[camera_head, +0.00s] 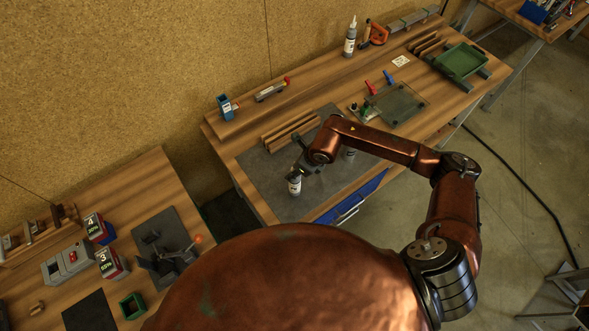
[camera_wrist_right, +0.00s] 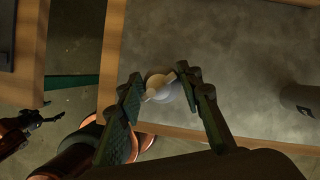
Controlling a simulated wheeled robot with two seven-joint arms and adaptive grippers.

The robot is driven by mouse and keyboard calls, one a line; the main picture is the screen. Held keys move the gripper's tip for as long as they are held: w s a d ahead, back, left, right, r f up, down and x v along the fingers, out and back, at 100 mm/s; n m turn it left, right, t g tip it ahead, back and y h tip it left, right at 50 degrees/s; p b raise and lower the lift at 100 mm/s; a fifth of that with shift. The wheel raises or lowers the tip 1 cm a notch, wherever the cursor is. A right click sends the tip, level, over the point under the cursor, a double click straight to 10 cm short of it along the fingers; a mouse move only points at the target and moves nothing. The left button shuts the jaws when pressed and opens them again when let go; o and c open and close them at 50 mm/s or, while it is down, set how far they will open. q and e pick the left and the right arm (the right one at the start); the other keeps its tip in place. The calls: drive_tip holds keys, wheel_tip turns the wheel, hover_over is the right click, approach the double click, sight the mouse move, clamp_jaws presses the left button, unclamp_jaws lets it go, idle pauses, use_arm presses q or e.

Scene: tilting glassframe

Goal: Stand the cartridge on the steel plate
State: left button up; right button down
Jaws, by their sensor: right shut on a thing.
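The cartridge (camera_head: 294,184), a pale bottle with a dark label, is upright at the front left of a workbench. My right gripper (camera_wrist_right: 163,92) is shut on it; the right wrist view looks down on its round body and pale nozzle (camera_wrist_right: 160,90) between the fingers. A grey sheet (camera_head: 262,170) lies beneath it and also shows in the right wrist view (camera_wrist_right: 225,50). I cannot tell whether this is the steel plate or whether the cartridge touches it. A dark gripper, apparently my left (camera_wrist_right: 25,125), shows at the left edge of the right wrist view.
Another cylinder (camera_wrist_right: 302,100) stands on the grey sheet, partly hidden by my arm in the head view (camera_head: 350,153). Wooden strips (camera_head: 290,132) lie behind. A glass frame (camera_head: 398,104) and green tray (camera_head: 461,60) are farther right. A dark square plate (camera_head: 90,312) lies on the left table.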

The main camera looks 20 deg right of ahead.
drive_tip(key=shift+f, duration=0.1)
drive_tip(key=c, duration=1.4)
unclamp_jaws()
drive_tip(key=shift+o, duration=0.2)
drive_tip(key=shift+r, duration=0.2)
drive_tip(key=shift+d+r, duration=0.1)
drive_tip(key=shift+r, duration=0.25)
drive_tip(key=b+v, duration=0.3)
drive_tip(key=v, duration=0.8)
drive_tip(key=shift+s, duration=0.15)
